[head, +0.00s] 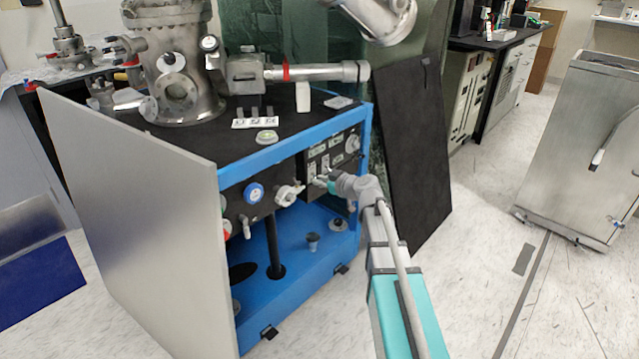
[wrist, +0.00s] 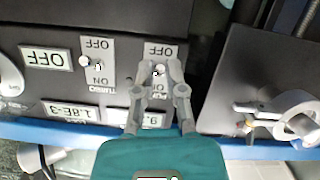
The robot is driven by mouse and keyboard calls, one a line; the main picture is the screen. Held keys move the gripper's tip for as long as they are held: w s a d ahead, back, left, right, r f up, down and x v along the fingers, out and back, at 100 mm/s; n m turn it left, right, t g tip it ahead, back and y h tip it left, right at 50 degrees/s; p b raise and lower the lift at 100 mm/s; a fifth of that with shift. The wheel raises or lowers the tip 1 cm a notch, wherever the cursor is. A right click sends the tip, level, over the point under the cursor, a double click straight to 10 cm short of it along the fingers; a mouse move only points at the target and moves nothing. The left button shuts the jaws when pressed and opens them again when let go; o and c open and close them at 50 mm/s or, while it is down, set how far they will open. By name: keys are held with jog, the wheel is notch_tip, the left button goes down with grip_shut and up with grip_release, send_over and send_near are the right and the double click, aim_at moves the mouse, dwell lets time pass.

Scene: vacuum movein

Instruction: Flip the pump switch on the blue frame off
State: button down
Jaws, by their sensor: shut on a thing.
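The blue frame (head: 292,150) holds a dark panel of controls. The pump switch (wrist: 160,70) is a small white-tipped toggle on a light plate, seen upside down in the wrist view, with OFF above and ON below. The lettering under it is partly hidden by my fingers. My gripper (wrist: 159,72) is shut on this toggle, its fingertips close against the plate. In the head view my gripper (head: 326,182) reaches the panel's right part from the front; the toggle itself is too small to tell there.
A similar toggle marked TURBO (wrist: 85,62) sits left of my fingers in the wrist view, near an OFF sign (wrist: 46,59). A grey valve handle (wrist: 285,110) is at right. A blue-rimmed gauge (head: 254,193) is on the front. Open floor lies to the right.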

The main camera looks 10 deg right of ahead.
jog(key=shift+s+a, duration=0.1)
jog(key=c, duration=0.7)
grip_release()
jog(key=shift+r, duration=0.1)
